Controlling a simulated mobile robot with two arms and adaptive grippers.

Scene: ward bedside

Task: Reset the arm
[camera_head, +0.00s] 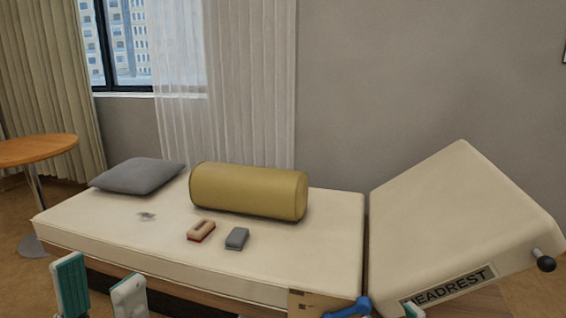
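My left gripper (100,288) shows at the lower left, in front of the bed's near edge. Its two teal-and-white fingers stand well apart with nothing between them. My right gripper (393,313) barely enters at the bottom edge, right of centre; only two small fingertip parts show, apart from each other. The rest of it is cut off.
The cream bed (100,219) bears a grey pillow (139,176), a yellow bolster (248,191), a red-edged tan block (201,230) and a grey block (237,238). The raised headrest (465,225) is right. A blue object (350,308) and a round table (35,149) also show.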

